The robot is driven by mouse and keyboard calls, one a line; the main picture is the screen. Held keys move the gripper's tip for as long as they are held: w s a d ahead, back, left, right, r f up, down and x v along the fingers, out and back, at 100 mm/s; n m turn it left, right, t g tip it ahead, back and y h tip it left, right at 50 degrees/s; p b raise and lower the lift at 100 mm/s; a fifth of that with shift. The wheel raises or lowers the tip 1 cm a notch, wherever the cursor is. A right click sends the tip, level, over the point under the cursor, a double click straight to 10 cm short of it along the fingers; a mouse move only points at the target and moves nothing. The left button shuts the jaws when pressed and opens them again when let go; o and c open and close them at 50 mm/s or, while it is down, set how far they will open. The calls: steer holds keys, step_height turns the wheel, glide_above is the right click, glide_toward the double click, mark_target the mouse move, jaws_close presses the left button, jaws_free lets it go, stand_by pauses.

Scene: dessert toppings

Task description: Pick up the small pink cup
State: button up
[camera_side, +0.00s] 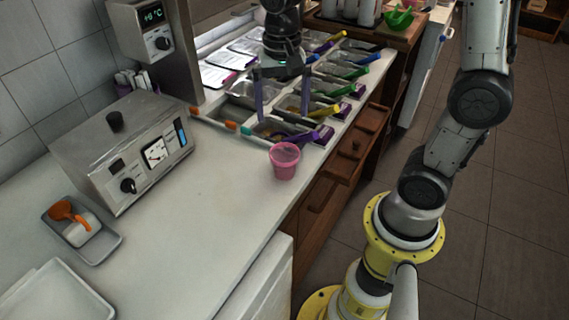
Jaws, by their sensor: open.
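A small pink cup (285,163) stands upright near the front edge of the white counter (210,215). It is just in front of the metal topping trays. My gripper (282,104) is above the trays, behind the cup in the picture. Its two long purple-grey fingers point down and stand wide apart, with nothing held between them. The gripper is clear of the cup. Nothing hides the cup.
Topping trays (240,93) with several coloured scoop handles fill the counter behind the cup. A metal machine (120,150) stands at the left. A grey tray (98,252) holds an orange scoop (68,211). The counter left of the cup is clear.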

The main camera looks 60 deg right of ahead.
mark_target(284, 154)
steer(key=f, duration=1.3)
steer(key=shift+s+f, duration=0.2)
steer(key=shift+s, duration=0.05)
steer(key=c, duration=1.1)
